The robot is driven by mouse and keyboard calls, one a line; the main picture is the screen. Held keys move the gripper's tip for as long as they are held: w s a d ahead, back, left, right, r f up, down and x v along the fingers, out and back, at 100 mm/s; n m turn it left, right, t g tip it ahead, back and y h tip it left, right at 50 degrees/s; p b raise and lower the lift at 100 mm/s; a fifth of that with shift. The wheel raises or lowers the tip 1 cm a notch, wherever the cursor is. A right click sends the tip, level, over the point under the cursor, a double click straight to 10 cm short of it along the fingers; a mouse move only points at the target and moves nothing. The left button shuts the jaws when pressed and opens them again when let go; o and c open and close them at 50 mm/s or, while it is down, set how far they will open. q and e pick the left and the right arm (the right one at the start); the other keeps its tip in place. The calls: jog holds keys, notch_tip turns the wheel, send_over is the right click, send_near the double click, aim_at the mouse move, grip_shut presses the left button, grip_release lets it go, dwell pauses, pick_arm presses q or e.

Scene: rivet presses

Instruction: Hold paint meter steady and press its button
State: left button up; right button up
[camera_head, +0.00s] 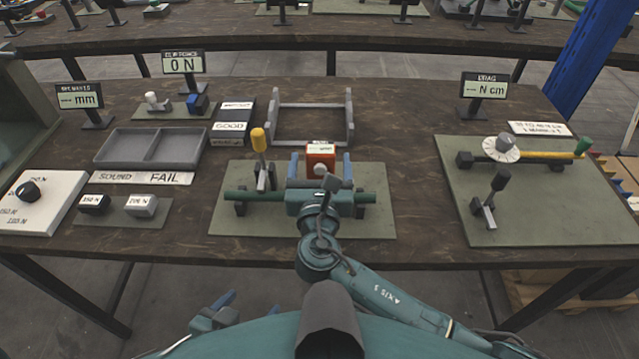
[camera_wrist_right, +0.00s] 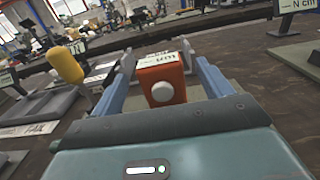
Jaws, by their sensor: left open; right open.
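The paint meter, an orange-red block with a white label on top (camera_head: 320,156), is above the green-grey mat in the middle of the table. It also shows in the right wrist view (camera_wrist_right: 148,77), with a round pale button (camera_wrist_right: 162,92) on the face toward me. My right gripper (camera_head: 321,163) is open, its blue fingers on either side of the meter, with visible gaps in the wrist view. My left gripper (camera_head: 212,312) is open and empty, low in front of the table edge, far from the meter. My right gripper hides the meter's underside.
A green bar (camera_head: 262,197) runs across the mat (camera_head: 240,224) below my right gripper. A yellow-handled clamp (camera_head: 259,145) stands left of the meter. A grey frame (camera_head: 312,105) lies behind it. A grey two-part tray (camera_head: 150,148) is at left; a second fixture mat (camera_head: 550,205) is at right.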

aim_at(320, 161)
jog(key=shift+w, duration=1.8)
jog(key=shift+c, duration=0.4)
jog(key=c, duration=1)
pick_arm(q)
grip_shut()
pick_arm(e)
jog(key=shift+c, duration=0.3)
